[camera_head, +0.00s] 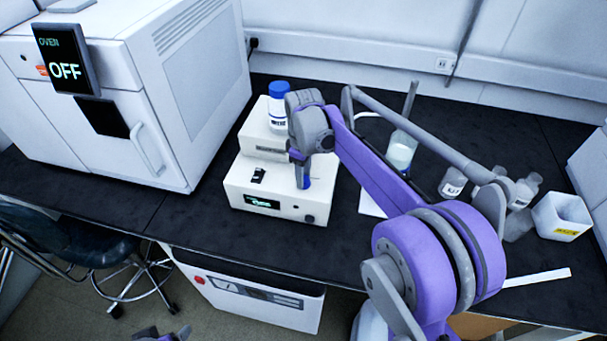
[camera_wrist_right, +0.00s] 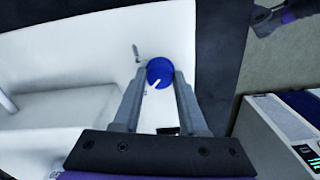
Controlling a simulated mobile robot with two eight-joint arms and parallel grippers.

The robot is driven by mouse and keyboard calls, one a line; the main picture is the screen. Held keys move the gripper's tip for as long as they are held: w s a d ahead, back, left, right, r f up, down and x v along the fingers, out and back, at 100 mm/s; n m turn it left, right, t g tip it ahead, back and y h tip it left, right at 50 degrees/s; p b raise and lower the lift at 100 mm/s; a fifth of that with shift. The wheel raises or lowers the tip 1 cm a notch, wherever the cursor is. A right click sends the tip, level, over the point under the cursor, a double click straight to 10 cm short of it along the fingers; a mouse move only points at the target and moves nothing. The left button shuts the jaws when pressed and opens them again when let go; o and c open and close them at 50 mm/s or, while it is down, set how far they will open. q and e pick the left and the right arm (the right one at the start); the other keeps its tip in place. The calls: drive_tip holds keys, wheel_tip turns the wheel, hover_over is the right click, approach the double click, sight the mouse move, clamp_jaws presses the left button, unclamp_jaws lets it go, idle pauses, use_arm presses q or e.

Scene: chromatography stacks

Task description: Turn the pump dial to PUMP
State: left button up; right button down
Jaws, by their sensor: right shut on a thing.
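The pump is a white box (camera_head: 240,190) on the black bench, with a small lit display (camera_head: 262,202) whose text is too small to read. Its blue dial (camera_wrist_right: 159,71) is on the top face; a bit of blue (camera_head: 306,183) shows below the gripper in the head view. A white pointer mark on the dial points down-left in the wrist view. My right gripper (camera_wrist_right: 160,82) reaches down with a finger on each side of the dial, shut on it. Part of my left gripper (camera_head: 160,334) shows at the bottom edge of the head view; its jaws are unclear.
A blue-capped bottle (camera_head: 278,107) stands on the upper box behind the dial. A white oven (camera_head: 190,100) reading OFF is at left. A flask (camera_head: 401,151), several small bottles and a white container (camera_head: 562,217) stand at right. A stool (camera_head: 95,240) is at front left.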

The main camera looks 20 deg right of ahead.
drive_tip(key=shift+m, duration=0.4)
drive_tip(key=m, duration=0.3)
drive_tip(key=shift+m, duration=0.4)
drive_tip(key=m, duration=0.4)
drive_tip(key=shift+m+p, duration=0.3)
drive_tip(key=m, duration=0.4)
drive_tip(key=shift+m, duration=2.2)
drive_tip(key=shift+c, duration=2.2)
unclamp_jaws()
